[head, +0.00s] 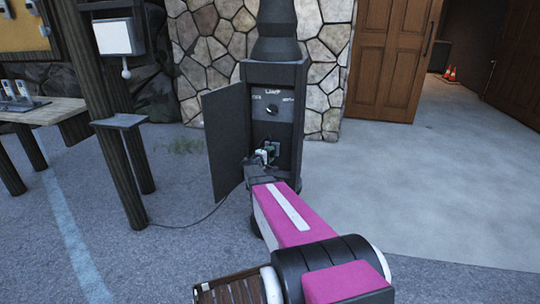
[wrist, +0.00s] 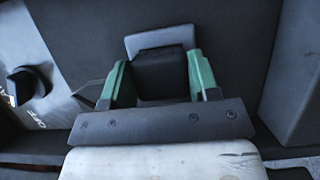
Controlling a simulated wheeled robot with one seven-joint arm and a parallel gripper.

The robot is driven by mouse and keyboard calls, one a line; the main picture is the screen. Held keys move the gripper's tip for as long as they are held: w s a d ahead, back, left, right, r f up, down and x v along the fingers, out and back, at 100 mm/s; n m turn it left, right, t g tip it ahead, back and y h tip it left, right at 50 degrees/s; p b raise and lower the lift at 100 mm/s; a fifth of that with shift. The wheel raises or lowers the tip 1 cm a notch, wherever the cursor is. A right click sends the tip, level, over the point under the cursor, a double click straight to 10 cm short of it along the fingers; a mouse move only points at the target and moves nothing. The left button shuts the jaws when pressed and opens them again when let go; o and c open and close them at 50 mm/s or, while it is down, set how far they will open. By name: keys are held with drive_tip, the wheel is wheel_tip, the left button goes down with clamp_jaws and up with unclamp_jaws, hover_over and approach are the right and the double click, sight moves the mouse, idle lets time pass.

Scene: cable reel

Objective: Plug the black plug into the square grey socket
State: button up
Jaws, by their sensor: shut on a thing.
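My gripper (head: 267,152) reaches into the open cabinet of the dark post. In the wrist view, the green fingers of my gripper (wrist: 160,82) are shut on the sides of the black plug (wrist: 163,70). The square grey socket (wrist: 158,39) shows directly beyond the plug, and its far edge sticks out past it. The plug covers most of the socket's face. I cannot tell whether the plug touches the socket or how deep it sits. In the head view, my gripper and arm hide the plug.
The dark post (head: 275,75) has a knob (head: 271,111) above the gripper; the knob (wrist: 25,85) is at the left in the wrist view. The open door (head: 226,140) stands close on the left. A thin cable (head: 190,222) lies on the ground. Open floor lies right.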

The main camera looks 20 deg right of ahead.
drive_tip(key=shift+w+d, duration=0.3)
drive_tip(key=shift+w, duration=0.2)
idle(0.5)
drive_tip(key=o, duration=1)
drive_tip(key=shift+c, duration=0.2)
drive_tip(key=shift+s+a, duration=0.1)
drive_tip(key=v, duration=1)
drive_tip(key=shift+s+a, duration=0.15)
drive_tip(key=shift+a, duration=0.1)
